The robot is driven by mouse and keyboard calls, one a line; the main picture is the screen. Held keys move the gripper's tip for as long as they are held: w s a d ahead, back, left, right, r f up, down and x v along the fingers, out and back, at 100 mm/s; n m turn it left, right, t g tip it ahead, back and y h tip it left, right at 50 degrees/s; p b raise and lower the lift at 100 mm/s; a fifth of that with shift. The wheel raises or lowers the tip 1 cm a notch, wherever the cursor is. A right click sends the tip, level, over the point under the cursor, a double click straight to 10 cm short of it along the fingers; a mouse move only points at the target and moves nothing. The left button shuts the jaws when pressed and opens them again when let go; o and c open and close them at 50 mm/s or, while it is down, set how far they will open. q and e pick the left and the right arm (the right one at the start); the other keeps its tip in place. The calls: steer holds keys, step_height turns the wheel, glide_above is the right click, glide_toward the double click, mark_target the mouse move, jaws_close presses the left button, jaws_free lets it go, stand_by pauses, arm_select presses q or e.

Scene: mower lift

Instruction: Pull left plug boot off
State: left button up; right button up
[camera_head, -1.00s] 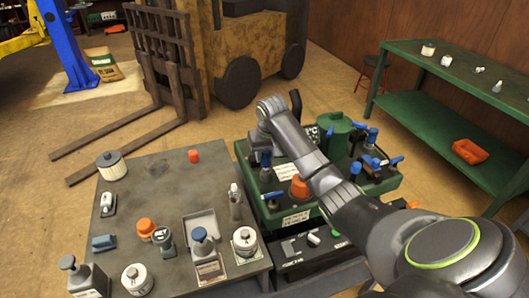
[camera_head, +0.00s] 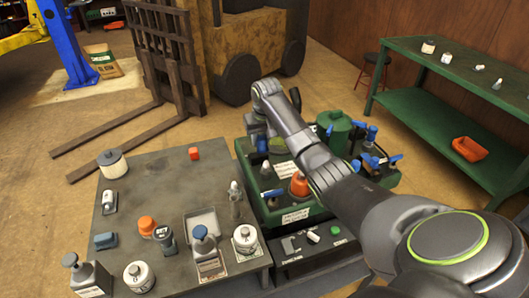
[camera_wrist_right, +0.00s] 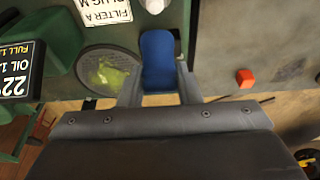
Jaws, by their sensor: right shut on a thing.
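My right gripper (camera_wrist_right: 159,92) is shut on a blue plug boot (camera_wrist_right: 158,58), which shows between its two fingers in the right wrist view. A pale rounded tip (camera_wrist_right: 154,6), partly cut off by the frame, lies just past the boot's far end, and I cannot tell whether they touch. In the head view my right gripper (camera_head: 256,140) is at the left edge of the green mower unit (camera_head: 292,216), and the held boot is not clear there. My left gripper is not in view.
A grey table (camera_head: 140,222) with bottles, jars and a tray stands at the left of the unit. An orange cap (camera_head: 299,184), a green canister (camera_head: 334,127) and blue-handled parts (camera_head: 372,134) crowd the unit. A green shelf bench (camera_head: 430,105) stands at the right.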

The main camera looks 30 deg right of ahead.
steer(key=shift+w+d+r, duration=0.1)
steer(key=shift+w, duration=0.35)
steer(key=shift+w+d+r, duration=0.1)
steer(key=shift+w, duration=0.3)
steer(key=shift+w+d+b, duration=0.25)
steer(key=shift+w+b, duration=0.85)
steer(key=shift+w, duration=0.1)
steer(key=b, duration=0.1)
steer(key=w+b, duration=0.2)
steer(key=shift+w+d+f, duration=0.2)
steer(key=shift+d+f, duration=0.1)
steer(key=o, duration=0.7)
step_height(320, 180, up, 7)
steer(key=p, duration=0.8)
